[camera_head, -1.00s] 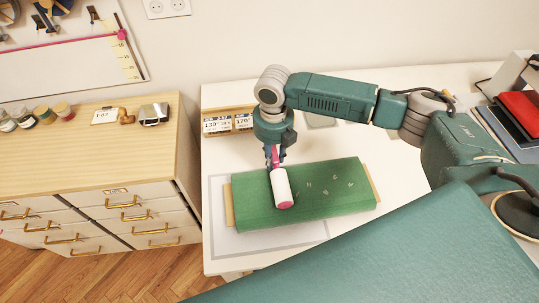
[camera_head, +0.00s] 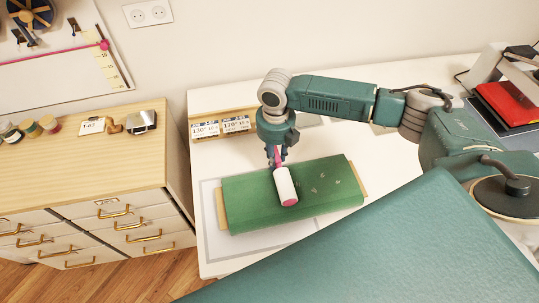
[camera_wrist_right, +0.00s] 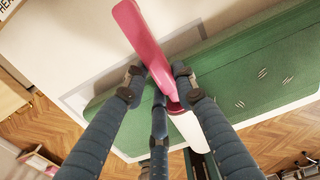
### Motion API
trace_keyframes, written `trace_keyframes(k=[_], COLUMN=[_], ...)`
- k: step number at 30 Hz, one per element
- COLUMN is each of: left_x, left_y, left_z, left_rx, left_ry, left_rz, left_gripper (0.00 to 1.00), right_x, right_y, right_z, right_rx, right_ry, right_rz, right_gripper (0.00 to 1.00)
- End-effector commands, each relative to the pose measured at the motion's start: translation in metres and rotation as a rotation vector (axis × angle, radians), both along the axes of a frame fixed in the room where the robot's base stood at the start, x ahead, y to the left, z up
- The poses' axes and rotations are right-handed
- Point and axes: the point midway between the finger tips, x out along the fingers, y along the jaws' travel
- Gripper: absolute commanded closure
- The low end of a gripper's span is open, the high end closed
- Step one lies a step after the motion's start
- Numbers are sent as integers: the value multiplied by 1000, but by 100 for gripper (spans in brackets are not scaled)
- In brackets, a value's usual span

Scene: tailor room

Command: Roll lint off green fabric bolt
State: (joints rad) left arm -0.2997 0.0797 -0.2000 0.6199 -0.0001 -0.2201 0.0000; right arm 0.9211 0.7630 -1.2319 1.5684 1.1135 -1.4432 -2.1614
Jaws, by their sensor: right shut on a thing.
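The green fabric bolt (camera_head: 245,203) lies on a white table, with the tan ends of its board showing. Several pale lint bits (camera_head: 322,178) are on its right half; they also show in the right wrist view (camera_wrist_right: 262,74). My right gripper (camera_head: 276,160) is shut on the pink handle of the lint roller (camera_head: 286,184). The white roller head lies over the middle of the bolt, left of the lint, and seems to touch the fabric. In the right wrist view the pink handle (camera_wrist_right: 145,40) sits between the fingers. My left gripper is not in view.
A wooden drawer cabinet (camera_head: 80,165) stands left of the white table (camera_head: 212,262). Small labelled cards (camera_head: 222,127) stand behind the bolt. A red item (camera_head: 508,102) lies at the back right. A large teal surface fills the lower right.

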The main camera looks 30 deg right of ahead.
Motion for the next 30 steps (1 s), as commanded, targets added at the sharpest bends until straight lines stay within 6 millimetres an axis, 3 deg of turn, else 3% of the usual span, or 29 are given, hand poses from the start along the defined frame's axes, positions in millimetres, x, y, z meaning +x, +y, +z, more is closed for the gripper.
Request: trace_keyframes(k=[16,30], left_x=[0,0], left_y=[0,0], left_z=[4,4], left_rx=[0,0], left_ry=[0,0], left_rz=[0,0], left_gripper=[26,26], right_x=[-3,-9], right_y=[-12,-38], right_z=[-1,0], right_rx=[-2,-2], right_ry=[0,1], right_rz=[0,0], right_gripper=[100,100])
